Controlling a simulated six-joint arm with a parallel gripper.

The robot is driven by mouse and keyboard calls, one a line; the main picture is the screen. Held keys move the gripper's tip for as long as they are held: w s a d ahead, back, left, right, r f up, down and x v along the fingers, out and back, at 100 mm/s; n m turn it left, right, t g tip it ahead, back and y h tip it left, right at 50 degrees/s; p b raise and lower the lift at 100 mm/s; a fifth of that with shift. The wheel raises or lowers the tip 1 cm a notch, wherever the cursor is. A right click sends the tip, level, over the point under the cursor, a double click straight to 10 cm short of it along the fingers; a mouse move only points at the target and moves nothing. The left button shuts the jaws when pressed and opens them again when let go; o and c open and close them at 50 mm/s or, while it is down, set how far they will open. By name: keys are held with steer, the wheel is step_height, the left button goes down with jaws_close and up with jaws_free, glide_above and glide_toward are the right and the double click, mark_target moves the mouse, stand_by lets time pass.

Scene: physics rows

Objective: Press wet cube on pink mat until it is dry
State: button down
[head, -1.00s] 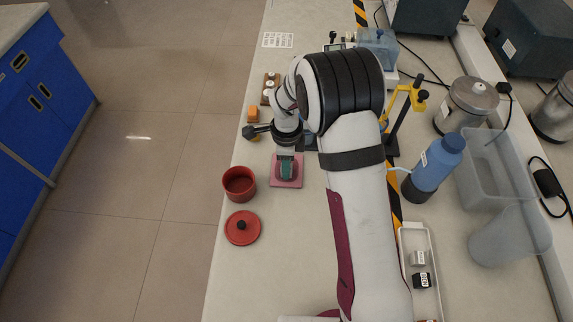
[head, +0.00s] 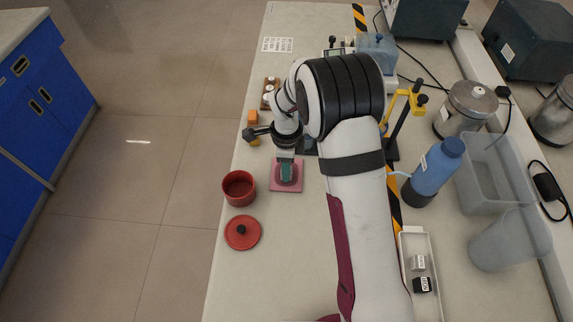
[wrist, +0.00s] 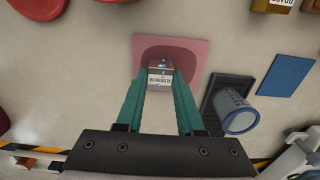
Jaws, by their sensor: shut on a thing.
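The pink mat (head: 274,185) lies on the bench; it also shows in the wrist view (wrist: 200,48). A darker pink patch spreads on it around the cube. The small grey cube (wrist: 160,66) with a white label is between the teal fingertips of my gripper (wrist: 160,72), which is shut on it. The cube is over the middle of the mat and seems to touch it, but its underside is hidden. In the head view my gripper (head: 286,174) points down at the mat and hides the cube.
A red pot (head: 239,188) and its red lid (head: 242,232) stand left of and below the mat. A blue bottle (head: 436,168) and a clear bin (head: 487,190) stand to the right. A dark stand with a clear blue-rimmed cup (wrist: 236,110) is close beside the mat.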

steer(key=shift+f, duration=0.5)
stand_by(0.8)
steer(key=shift+s+r, duration=0.3)
steer(key=shift+r, duration=0.4)
steer(key=shift+r, duration=2.55)
